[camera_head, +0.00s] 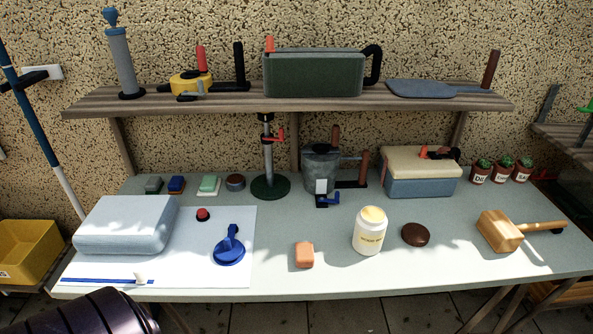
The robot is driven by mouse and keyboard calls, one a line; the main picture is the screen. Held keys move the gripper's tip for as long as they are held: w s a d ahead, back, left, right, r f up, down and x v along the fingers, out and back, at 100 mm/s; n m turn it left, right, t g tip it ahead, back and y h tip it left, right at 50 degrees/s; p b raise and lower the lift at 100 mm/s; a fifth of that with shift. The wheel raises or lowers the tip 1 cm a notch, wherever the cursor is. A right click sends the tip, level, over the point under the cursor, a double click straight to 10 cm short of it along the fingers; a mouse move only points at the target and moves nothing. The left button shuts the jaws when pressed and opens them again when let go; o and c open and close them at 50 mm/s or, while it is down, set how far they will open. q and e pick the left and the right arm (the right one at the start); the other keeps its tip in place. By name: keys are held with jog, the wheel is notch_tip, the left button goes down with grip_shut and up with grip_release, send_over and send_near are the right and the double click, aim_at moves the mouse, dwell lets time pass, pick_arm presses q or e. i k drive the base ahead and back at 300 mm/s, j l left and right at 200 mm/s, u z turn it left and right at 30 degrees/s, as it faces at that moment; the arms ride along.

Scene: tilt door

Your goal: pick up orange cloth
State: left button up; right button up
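A small orange block-shaped thing (304,254) lies near the front edge of the table, a little right of the white sheet; it is the only orange thing lying on the tabletop, and I cannot tell whether it is a cloth. Nothing touches it. Neither of my grippers is in view. A dark rounded part at the bottom left looks like my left arm, with its gripper out of sight.
On the table (450,265), a white jar (370,231) and brown disc (415,235) stand to the right, with a wooden mallet (505,230) farther right. A blue suction-cup-like tool (229,250) and pale blue block (125,225) lie left. A shelf (225,102) overhangs the back.

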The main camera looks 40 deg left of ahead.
aim_at(305, 257)
jog(key=u, duration=1.2)
